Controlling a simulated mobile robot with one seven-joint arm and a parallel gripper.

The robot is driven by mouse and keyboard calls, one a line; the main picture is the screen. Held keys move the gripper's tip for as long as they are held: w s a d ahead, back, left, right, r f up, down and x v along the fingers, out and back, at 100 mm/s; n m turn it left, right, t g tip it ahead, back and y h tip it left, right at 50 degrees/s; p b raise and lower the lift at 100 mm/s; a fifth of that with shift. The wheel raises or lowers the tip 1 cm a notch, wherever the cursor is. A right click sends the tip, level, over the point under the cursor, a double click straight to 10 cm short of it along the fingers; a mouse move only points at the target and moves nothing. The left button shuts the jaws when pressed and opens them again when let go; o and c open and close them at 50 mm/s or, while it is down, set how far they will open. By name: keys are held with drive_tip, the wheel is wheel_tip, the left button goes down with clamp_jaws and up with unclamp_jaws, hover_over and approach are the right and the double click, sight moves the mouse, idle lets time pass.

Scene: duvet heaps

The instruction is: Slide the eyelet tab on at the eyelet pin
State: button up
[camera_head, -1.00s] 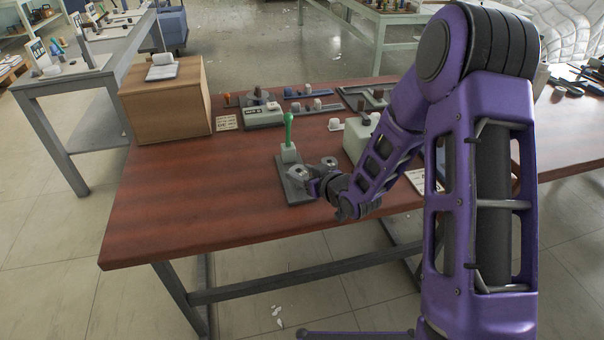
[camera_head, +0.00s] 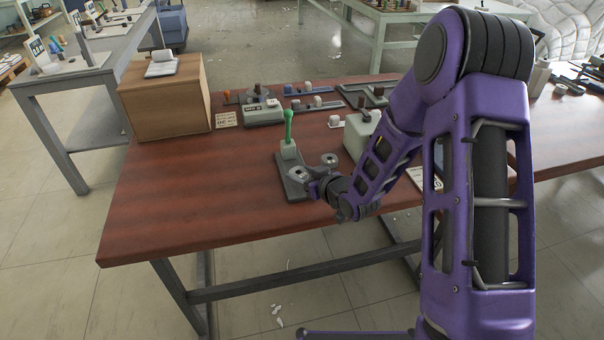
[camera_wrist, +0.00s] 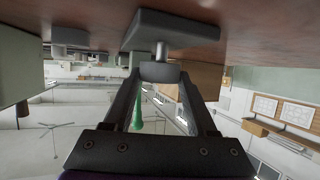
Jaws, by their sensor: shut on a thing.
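In the wrist view my gripper (camera_wrist: 158,78) is shut on a small grey block (camera_wrist: 160,72), which looks like the eyelet tab. A short bright metal pin (camera_wrist: 161,49) runs between this block and a dark plate (camera_wrist: 180,28); I cannot tell whether it passes into the block. In the head view my gripper (camera_head: 313,169) is low over the table beside a dark base plate (camera_head: 291,188). A pale block (camera_head: 288,151) with an upright green handle (camera_head: 288,125) stands at that plate's far end. The held block is hard to make out there.
A pale green box (camera_head: 357,138) stands right of my gripper, close to my forearm. Several small fixtures (camera_head: 263,113) line the table's back. The brown tabletop (camera_head: 190,205) is clear at the left front.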

drive_tip(key=shift+f, duration=1.2)
drive_tip(key=o, duration=1.4)
drive_tip(key=p+v, duration=0.7)
drive_tip(key=v, duration=1)
drive_tip(key=shift+s+d+p, duration=0.15)
drive_tip(key=shift+p, duration=0.25)
